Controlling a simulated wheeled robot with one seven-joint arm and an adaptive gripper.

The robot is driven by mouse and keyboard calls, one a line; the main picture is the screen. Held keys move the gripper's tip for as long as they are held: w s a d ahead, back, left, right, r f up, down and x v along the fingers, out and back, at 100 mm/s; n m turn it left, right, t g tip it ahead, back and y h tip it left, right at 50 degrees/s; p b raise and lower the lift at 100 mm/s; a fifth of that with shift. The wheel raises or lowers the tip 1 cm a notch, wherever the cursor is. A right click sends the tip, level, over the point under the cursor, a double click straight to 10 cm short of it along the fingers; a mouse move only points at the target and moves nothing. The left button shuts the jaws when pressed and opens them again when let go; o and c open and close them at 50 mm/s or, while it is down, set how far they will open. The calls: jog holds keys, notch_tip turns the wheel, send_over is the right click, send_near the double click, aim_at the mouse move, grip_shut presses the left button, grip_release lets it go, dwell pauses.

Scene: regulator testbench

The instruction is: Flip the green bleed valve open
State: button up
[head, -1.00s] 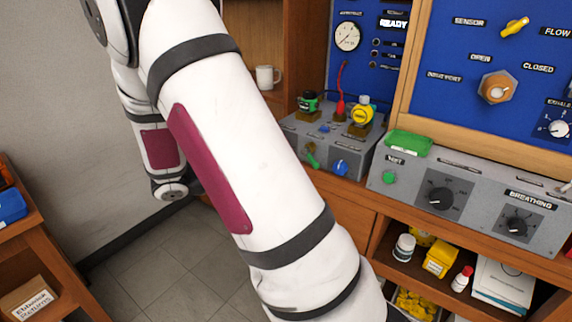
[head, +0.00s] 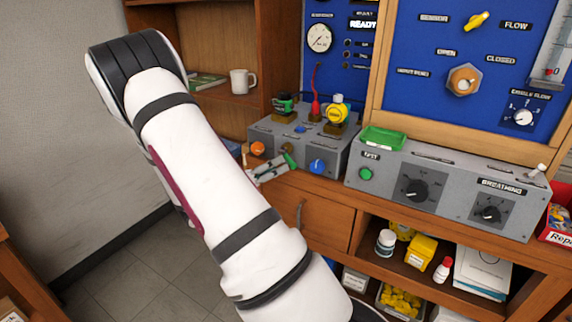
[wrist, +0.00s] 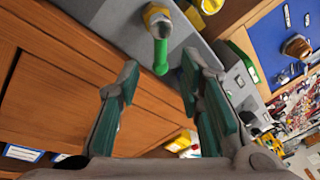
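The green bleed valve lever (wrist: 161,56) hangs from a fitting with a yellow ring (wrist: 157,17) in the wrist view. In the head view the lever (head: 290,160) is on the front of the small grey box (head: 338,156), left of a blue knob. My gripper (wrist: 157,82) is open and empty, one finger to each side of the lever's line. The lever's lower end is just ahead of the fingertips, and I see no contact. In the head view my gripper (head: 268,171) is at the box's front, partly hidden by my forearm.
An orange knob (head: 258,149) and the blue knob (head: 317,166) flank the lever. A green tray (head: 383,138) sits on the larger console at right. Wooden drawers (head: 318,222) lie below.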

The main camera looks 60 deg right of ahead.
aim_at(288, 162)
jog(key=shift+x, duration=2.45)
grip_shut()
